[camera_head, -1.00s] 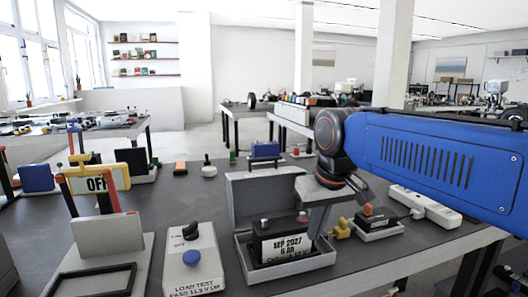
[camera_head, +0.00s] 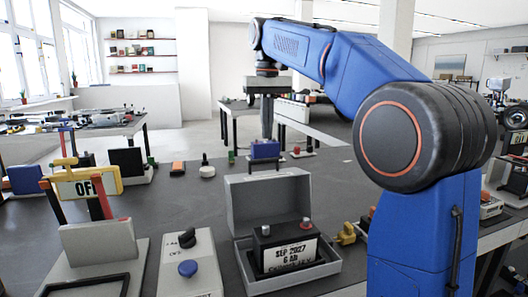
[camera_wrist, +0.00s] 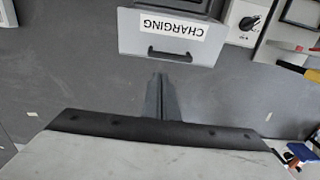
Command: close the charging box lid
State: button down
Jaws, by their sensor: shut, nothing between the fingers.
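The grey charging box (camera_head: 243,258) stands on the dark table with its lid (camera_head: 268,200) open and upright at the back. A black battery (camera_head: 288,247) with a "SEP 2027" label sits inside. In the wrist view, the lid's outer face (camera_wrist: 128,38) shows a "CHARGING" label (camera_wrist: 160,24) and a black handle (camera_wrist: 170,55). My gripper (camera_wrist: 160,76) is shut and empty, apart from the lid, with its tips just short of the handle in that picture. In the head view, my gripper (camera_head: 267,132) appears above and beyond the lid.
A load test unit (camera_head: 190,262) with a blue knob stands left of the box. A yellow connector (camera_head: 346,233) lies to its right. A blue object (camera_head: 265,149) stands farther back. Bare table lies between the lid and the back items.

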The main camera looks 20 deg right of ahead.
jog(key=w+r, duration=0.1)
jog(key=w, duration=0.3)
jog(key=s+f, duration=0.4)
jog(key=f, duration=0.4)
jog(key=shift+a+f+g, duration=0.15)
jog(key=shift+a+g, duration=0.15)
jog(key=shift+a, duration=0.05)
jog(key=shift+s, duration=0.15)
